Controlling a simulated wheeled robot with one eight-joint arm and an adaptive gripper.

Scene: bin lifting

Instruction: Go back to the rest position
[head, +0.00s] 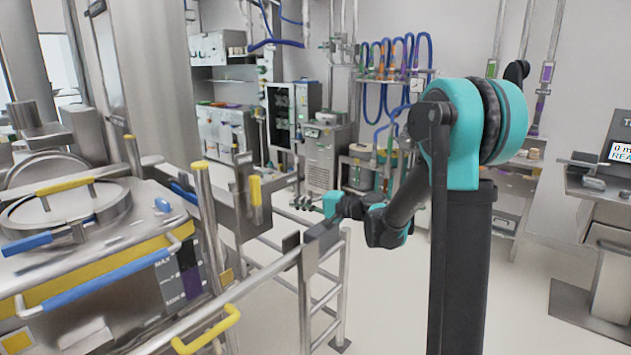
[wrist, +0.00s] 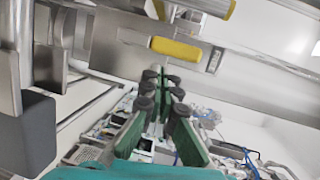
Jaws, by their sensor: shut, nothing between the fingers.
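My gripper shows in the wrist view (wrist: 168,80), its green fingers with dark round joints close together at the tips and nothing held between them. In the head view my gripper (head: 300,203) is small and partly blurred, at the end of my black and teal arm, which reaches left from its column. It is close to the metal railing frame beside the steel vessel, and I cannot tell whether it touches. In the wrist view, a yellow handle (wrist: 176,48) and metal bars lie just beyond the fingertips.
A steel vessel (head: 70,215) with blue and yellow handles fills the left. A metal railing (head: 343,290) stands between it and my arm. Shelves with coloured hoses (head: 395,75) are at the back. A workstation with a screen (head: 600,180) stands right. Clear floor lies around my column.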

